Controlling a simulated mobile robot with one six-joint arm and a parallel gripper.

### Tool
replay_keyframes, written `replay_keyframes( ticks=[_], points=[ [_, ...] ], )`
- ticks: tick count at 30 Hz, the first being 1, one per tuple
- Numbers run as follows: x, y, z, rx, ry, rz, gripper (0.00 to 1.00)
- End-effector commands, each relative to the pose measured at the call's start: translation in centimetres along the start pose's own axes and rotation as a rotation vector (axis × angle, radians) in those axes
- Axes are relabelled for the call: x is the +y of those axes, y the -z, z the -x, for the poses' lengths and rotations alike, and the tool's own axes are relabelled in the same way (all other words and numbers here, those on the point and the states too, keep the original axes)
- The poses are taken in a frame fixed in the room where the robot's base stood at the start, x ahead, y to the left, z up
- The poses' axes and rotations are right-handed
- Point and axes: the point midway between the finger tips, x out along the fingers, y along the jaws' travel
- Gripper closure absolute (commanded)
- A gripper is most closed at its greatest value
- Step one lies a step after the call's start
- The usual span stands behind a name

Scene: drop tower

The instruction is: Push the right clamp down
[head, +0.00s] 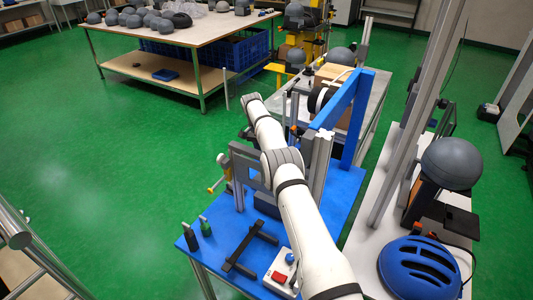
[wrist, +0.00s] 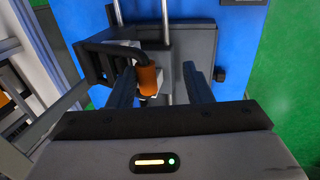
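In the wrist view a clamp with an orange-brown handle (wrist: 147,78) and a dark bent arm stands against a grey block over the blue surface. I cannot tell for certain from this view whether it is the right clamp. My gripper (wrist: 160,84) is open, its two dark fingers apart. The handle shows between the fingers, closer to the left one; I cannot tell whether they touch. In the head view my white arm reaches over the blue table and hides much of the rig. A clamp with a yellow-orange handle (head: 214,187) shows at the rig's left side.
The blue table (head: 222,225) carries a black bracket (head: 250,248), small black and green handles (head: 205,227) and a red-button box (head: 281,276). A blue upright frame (head: 357,120) stands beside my arm. A blue helmet (head: 418,268) lies on the right bench. Green floor is clear at left.

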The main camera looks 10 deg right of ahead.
Motion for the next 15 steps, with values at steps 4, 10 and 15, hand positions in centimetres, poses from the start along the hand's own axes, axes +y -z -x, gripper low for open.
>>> replay_keyframes(
  ticks=[4,10,15],
  points=[
    [0.3,0.0,2.2,0.007,0.008,0.001,0.59],
    [1.6,-0.1,6.4,0.004,0.005,0.001,0.59],
    [2.3,-0.2,8.7,0.0,0.002,0.001,0.59]
  ],
)
